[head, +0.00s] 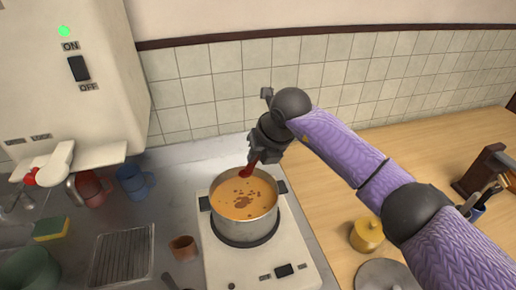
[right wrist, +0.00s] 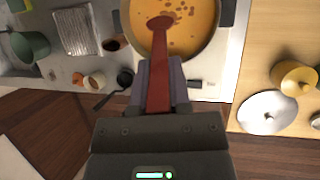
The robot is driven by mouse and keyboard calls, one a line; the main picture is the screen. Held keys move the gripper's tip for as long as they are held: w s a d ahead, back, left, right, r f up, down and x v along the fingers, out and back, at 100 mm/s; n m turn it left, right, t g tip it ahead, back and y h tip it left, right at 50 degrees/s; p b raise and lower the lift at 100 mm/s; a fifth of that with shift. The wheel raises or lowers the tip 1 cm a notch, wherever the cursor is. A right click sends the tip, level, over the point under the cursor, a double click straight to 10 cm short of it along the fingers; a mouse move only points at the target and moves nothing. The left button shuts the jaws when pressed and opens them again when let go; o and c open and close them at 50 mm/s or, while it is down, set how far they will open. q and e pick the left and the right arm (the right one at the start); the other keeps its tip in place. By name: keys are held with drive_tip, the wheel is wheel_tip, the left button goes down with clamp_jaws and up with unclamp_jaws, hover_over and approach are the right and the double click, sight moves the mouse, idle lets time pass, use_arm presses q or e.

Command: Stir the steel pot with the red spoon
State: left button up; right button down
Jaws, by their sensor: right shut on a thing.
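The steel pot (head: 246,229) stands on a white single burner and is filled with orange soup with brown bits; it also shows at the top of the right wrist view (right wrist: 133,42). My right gripper (head: 254,157) is shut on the red spoon (head: 251,167), above the back rim of the pot. In the right wrist view the spoon (right wrist: 160,75) runs from between the fingers (right wrist: 160,95) out over the soup. Its bowl end overlaps the soup surface; I cannot tell whether it touches. My left gripper is not in view.
The white burner (head: 300,262) sits on a steel counter. A blue mug (head: 134,181), a brown cup (head: 184,247) and a wire rack (head: 122,256) lie left of it. A yellow lidded pot (head: 367,236) and a utensil holder (head: 477,212) stand right, on wood.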

wheel_tip(320, 180, down, 15)
drive_tip(key=w+b, duration=0.1)
drive_tip(key=b, duration=1.1)
drive_tip(key=shift+a, duration=0.45)
